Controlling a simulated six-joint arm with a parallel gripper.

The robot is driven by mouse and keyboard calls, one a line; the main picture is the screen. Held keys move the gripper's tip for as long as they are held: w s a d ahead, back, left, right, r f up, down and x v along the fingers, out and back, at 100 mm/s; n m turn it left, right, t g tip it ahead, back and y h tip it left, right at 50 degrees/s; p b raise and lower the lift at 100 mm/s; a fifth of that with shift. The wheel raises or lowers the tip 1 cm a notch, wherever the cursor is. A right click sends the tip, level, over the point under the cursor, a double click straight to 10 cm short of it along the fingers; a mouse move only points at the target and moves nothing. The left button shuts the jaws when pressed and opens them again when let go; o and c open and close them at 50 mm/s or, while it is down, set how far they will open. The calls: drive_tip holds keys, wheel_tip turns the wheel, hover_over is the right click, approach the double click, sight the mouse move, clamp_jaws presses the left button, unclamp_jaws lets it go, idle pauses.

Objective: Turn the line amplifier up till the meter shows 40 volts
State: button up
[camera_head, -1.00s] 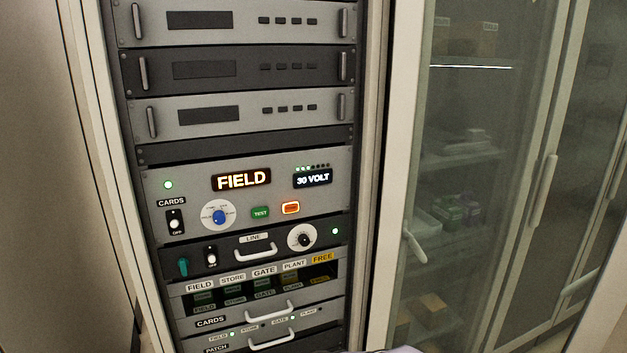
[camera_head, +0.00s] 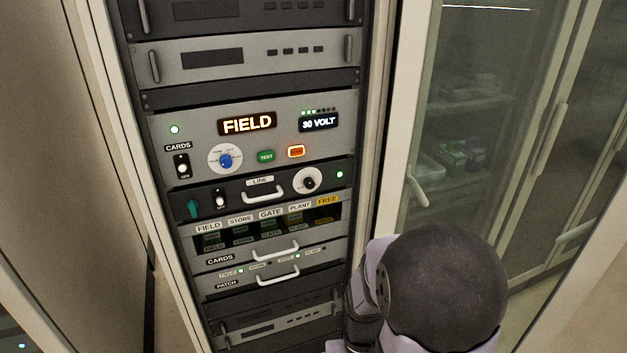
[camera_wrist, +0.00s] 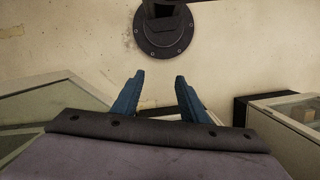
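The line amplifier (camera_head: 334,196) is a dark rack unit labelled LINE in the head view. Its round dial (camera_head: 307,181), white with a black knob, sits at its right end beside a lit green lamp. The meter (camera_head: 318,122) on the unit above reads 30 VOLT, with a row of small lamps over it, some lit green. My gripper (camera_wrist: 160,98) shows in the wrist view with two blue fingers apart and nothing between them. It is away from the dial; the wrist view shows a pale surface, not the rack. In the head view only my arm shows, lower right.
The FIELD display (camera_head: 247,123) is lit, with a blue selector knob (camera_head: 226,161), a green TEST button (camera_head: 266,156) and a lit orange-red button (camera_head: 296,151) below. Card slots and a drawer handle (camera_head: 276,252) lie under the amplifier. A glass-door cabinet (camera_head: 480,130) stands at right.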

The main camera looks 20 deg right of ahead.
drive_tip(key=w+d+f+t+h, duration=0.2)
drive_tip(key=w+d+t, duration=0.1)
drive_tip(key=w+d, duration=0.45)
drive_tip(key=n+t+y, duration=0.2)
drive_tip(key=n+t, duration=0.1)
drive_tip(key=t, duration=1.4)
approach(311, 184)
drive_tip(key=shift+w+a+f+p, duration=0.1)
drive_tip(key=shift+w+p, duration=0.7)
drive_tip(key=shift+w, duration=0.85)
drive_tip(key=shift+w+a+p, duration=0.1)
drive_tip(key=shift+w+p, duration=0.7)
drive_tip(key=shift+w, duration=0.9)
drive_tip(key=shift+w+f, duration=0.1)
drive_tip(key=shift+w, duration=0.6)
clamp_jaws()
